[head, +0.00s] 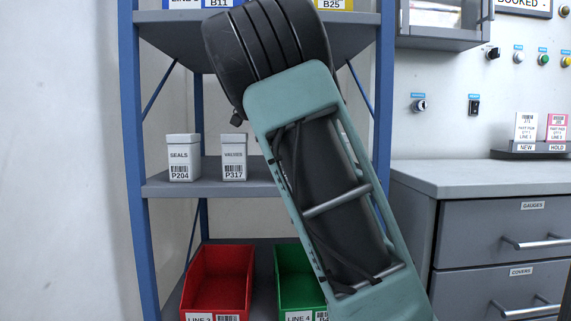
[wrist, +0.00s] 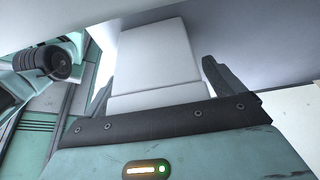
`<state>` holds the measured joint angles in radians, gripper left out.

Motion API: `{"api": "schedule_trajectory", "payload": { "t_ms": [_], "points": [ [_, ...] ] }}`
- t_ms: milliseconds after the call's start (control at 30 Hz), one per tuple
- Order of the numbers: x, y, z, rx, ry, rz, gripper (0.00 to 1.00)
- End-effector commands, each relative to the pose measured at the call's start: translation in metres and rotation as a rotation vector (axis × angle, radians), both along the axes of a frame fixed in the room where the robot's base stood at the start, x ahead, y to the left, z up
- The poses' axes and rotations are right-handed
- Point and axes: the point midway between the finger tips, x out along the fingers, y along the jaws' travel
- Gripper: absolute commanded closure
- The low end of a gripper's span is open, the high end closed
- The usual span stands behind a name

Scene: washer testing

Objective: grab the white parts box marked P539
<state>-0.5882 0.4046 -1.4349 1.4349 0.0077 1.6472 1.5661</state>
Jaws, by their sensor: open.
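No P539 mark is readable in either view. In the wrist view, a plain white box (wrist: 155,50) stands between the two fingers of my gripper (wrist: 158,74), which are open with one finger on each side; no label shows on it, and I cannot tell whether the fingers touch it. In the head view my arm hides the gripper and most of the right part of the middle shelf.
On the middle shelf (head: 225,187) stand white boxes marked SEALS P204 (head: 183,161) and P317 (head: 234,161). A red bin (head: 217,280) and a green bin (head: 292,270) sit below. A grey drawer cabinet (head: 480,225) stands right of the blue rack post (head: 384,90).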

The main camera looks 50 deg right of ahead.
Motion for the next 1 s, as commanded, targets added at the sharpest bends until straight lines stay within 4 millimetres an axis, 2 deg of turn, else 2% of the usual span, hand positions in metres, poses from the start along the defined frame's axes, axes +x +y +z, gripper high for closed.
{"api": "schedule_trajectory", "payload": {
  "t_ms": [100,300,667,867,1000],
  "points": [
    [0.000,0.000,0.001,0.000,0.000,0.000,0.06],
    [0.000,0.000,0.001,0.000,0.000,0.000,0.61],
    [0.001,0.000,0.005,-0.001,-0.001,0.000,0.61],
    [0.001,0.000,0.022,-0.002,-0.002,0.001,0.61],
    [-0.006,0.011,0.018,0.001,-0.003,0.006,0.61]
  ]
}}
